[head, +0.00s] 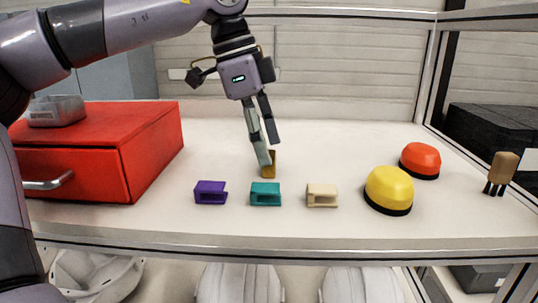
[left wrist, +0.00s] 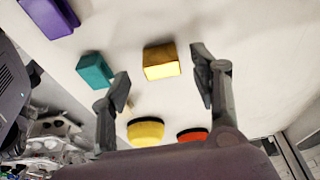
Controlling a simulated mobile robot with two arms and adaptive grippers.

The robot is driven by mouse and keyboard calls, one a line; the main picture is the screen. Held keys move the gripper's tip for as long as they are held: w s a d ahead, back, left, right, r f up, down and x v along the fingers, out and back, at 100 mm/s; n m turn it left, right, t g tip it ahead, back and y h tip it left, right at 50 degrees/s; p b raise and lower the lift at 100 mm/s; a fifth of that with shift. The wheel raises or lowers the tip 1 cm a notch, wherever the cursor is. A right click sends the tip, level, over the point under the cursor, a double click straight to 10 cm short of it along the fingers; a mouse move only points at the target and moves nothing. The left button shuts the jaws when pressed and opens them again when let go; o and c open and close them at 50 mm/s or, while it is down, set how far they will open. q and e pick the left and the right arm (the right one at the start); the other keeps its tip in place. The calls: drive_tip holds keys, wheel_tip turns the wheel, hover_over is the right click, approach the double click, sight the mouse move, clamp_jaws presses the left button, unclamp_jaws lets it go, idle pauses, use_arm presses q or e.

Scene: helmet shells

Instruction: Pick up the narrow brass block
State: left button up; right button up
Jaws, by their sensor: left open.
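The narrow brass block (head: 271,164) stands on the white shelf, behind the row of small clips and partly hidden by a finger in the head view. My left gripper (head: 271,153) reaches down over it, open. In the left wrist view the brass block (left wrist: 161,62) lies between and slightly beyond the two spread fingertips of my left gripper (left wrist: 161,76), with a visible gap on each side. Nothing is held. My right gripper is not in view.
Purple (head: 210,192), teal (head: 265,194) and beige (head: 322,195) clips line the front. Yellow (head: 389,188) and red (head: 420,159) domes stand right, with a brown block on dark legs (head: 503,168). A red drawer box (head: 75,175) stands left, bearing a grey tray (head: 55,111).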

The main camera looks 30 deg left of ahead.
use_arm(q)
drive_tip(key=shift+x, duration=1.05)
drive_tip(key=shift+c, duration=1.4)
drive_tip(key=shift+w+a, duration=0.1)
clamp_jaws()
